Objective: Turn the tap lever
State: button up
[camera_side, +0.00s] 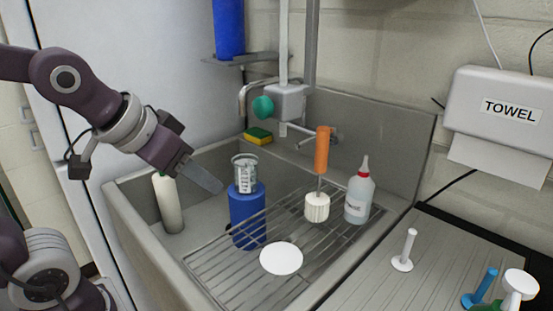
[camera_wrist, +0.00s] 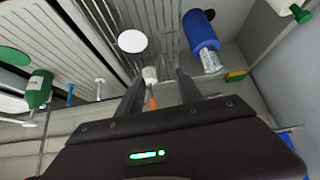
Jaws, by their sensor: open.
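The tap at the back of the sink has a grey block (camera_side: 290,102) on an upright pipe, with a curved metal spout beside it. A round teal knob (camera_side: 263,107) sticks out at the block's left and looks like the end of the lever. My gripper (camera_side: 208,181) is over the left part of the sink, left of and below the knob, and clearly apart from it. In the wrist view my gripper's two fingers (camera_wrist: 158,92) are spread with nothing held between them. I cannot make out the lever in the wrist view.
A blue cylinder (camera_side: 246,215) with a glass jar (camera_side: 245,172) on top stands near my fingertips. A white bottle (camera_side: 168,205) is below my gripper. An orange-handled brush (camera_side: 322,150), a squeeze bottle (camera_side: 358,198) and a white disc (camera_side: 281,259) are on the rack. A sponge (camera_side: 257,136) lies behind.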

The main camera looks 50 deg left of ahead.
jog(key=w+a+t, duration=0.2)
jog(key=w, duration=0.6)
jog(key=w+a+t, duration=0.1)
jog(key=w+a, duration=0.1)
jog(key=w, duration=0.7)
jog(key=n+t, duration=0.1)
jog(key=t, duration=0.3)
send_near(296, 147)
jog(key=w+r, duration=0.2)
jog(key=w, duration=0.3)
jog(key=w+f+t, duration=0.2)
jog(key=w+f, duration=0.1)
jog(key=w+f+t, duration=0.1)
jog(key=w+f, duration=0.1)
jog(key=shift+a+f+h, duration=0.1)
jog(key=shift+a+h, duration=0.2)
jog(key=shift+a, duration=0.05)
jog(key=w, duration=0.6)
jog(key=shift+w, duration=0.3)
grip_shut()
